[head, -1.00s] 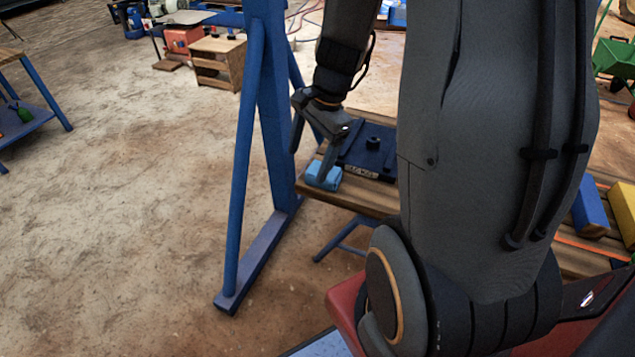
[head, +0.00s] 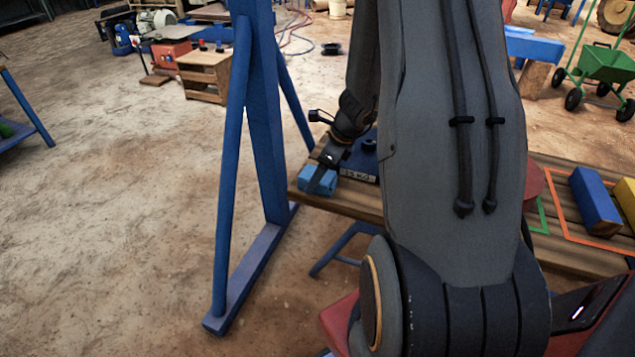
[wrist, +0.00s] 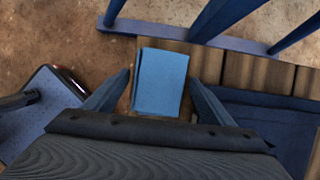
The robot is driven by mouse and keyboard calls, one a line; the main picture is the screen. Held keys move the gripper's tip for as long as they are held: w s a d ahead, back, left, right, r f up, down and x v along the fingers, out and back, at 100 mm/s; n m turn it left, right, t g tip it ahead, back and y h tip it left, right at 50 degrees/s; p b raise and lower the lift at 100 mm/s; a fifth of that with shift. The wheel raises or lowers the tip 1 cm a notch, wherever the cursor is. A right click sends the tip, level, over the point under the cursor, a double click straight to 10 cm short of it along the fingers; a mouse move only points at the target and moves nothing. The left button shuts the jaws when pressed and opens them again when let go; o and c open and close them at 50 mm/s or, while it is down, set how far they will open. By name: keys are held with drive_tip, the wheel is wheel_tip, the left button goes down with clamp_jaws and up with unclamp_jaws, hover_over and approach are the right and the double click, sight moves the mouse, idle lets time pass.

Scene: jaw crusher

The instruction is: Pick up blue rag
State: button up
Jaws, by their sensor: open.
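The blue rag (head: 314,180) is a folded, flat block at the left end of the wooden bench top (head: 350,203). In the wrist view the rag (wrist: 160,82) lies flat on the planks, between my two spread fingers. My gripper (head: 322,178) is over the rag in the head view, with one finger in front of it. In the wrist view my gripper (wrist: 160,80) is open, with gaps between the rag and both fingers. How high the fingertips are above the bench is hard to tell.
A dark blue weight (head: 358,164) marked 25 KG sits right of the rag. A blue frame leg (head: 232,170) stands close on the left. Blue (head: 594,202) and yellow (head: 626,205) blocks lie farther right on the bench.

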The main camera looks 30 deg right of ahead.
drive_tip(key=shift+w+a+f, duration=0.1)
drive_tip(key=shift+w+f, duration=0.05)
drive_tip(key=shift+f, duration=0.3)
drive_tip(key=shift+f, duration=0.15)
drive_tip(key=c, duration=1.2)
